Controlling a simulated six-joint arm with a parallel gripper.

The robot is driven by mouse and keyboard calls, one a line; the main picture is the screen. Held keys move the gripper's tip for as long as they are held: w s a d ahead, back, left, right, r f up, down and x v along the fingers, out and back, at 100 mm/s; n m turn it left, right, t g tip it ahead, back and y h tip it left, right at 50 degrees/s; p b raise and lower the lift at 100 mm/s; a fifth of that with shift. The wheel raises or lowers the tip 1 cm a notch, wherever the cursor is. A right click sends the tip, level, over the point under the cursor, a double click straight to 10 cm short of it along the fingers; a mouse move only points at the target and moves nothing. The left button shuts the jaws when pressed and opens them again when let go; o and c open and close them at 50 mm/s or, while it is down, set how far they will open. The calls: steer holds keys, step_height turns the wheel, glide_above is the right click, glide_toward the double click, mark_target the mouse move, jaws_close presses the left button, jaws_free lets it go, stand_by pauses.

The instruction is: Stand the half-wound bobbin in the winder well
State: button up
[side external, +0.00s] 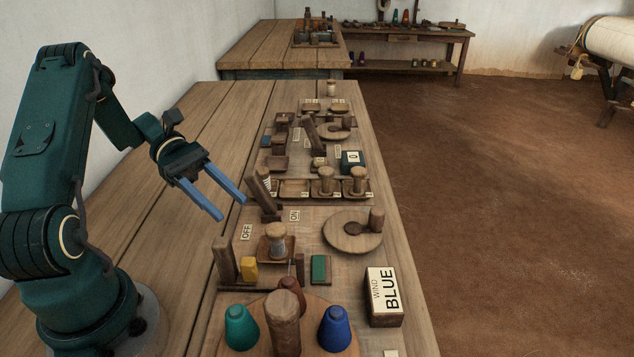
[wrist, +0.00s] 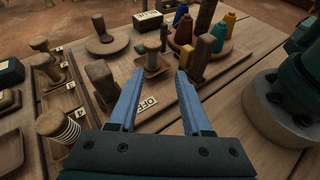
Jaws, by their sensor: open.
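My gripper (side external: 233,208) is open and empty above the table, left of the ON card; its fingers also show in the wrist view (wrist: 160,73). A bobbin with a pale grey wound middle (side external: 277,241) stands upright in a small square wooden dish (side external: 262,252), which looks like the winder well. It lies beyond my fingertips in the wrist view (wrist: 152,61). Another bobbin with white thread bands (wrist: 62,127) stands in the near end of the numbered rack, mostly behind the leaning lever in the side view. I cannot tell for sure which one is half-wound.
Two bare-looking bobbins (side external: 325,181) stand in the rack (side external: 292,196). A leaning wooden lever (side external: 264,199) and an upright block (side external: 225,262) stand nearby. Teal (side external: 241,328) and blue (side external: 334,328) cones flank a wooden post. A BLUE box (side external: 385,308) sits front right. The left table is clear.

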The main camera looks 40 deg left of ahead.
steer(key=s+d+r+m+y, duration=0.2)
steer(key=d+m+y, duration=0.1)
steer(key=m+y, duration=0.1)
steer(key=s+d+r+m+y, duration=0.2)
steer(key=d+m+y, duration=0.1)
steer(key=m, duration=0.3)
steer(key=s+d+r+m+y, duration=0.2)
steer(key=d+r+m+y, duration=0.1)
steer(key=m+y, duration=0.1)
steer(key=shift+r+m+g+y, duration=0.1)
steer(key=shift+m+g+y, duration=0.25)
steer(key=shift+y, duration=0.25)
steer(key=shift+s+d+r+m+t+y, duration=0.15)
steer(key=shift+s+r+m+t+y, duration=0.15)
steer(key=shift+m+t, duration=0.45)
steer(key=shift+s+d+r+m+t+y, duration=0.15)
steer(key=shift+r+m+t, duration=0.2)
steer(key=shift+m+t, duration=0.35)
steer(key=shift+s+d+r+m+t+y, duration=0.15)
steer(key=shift+s+r+m+t+y, duration=0.15)
steer(key=shift+m+t, duration=0.4)
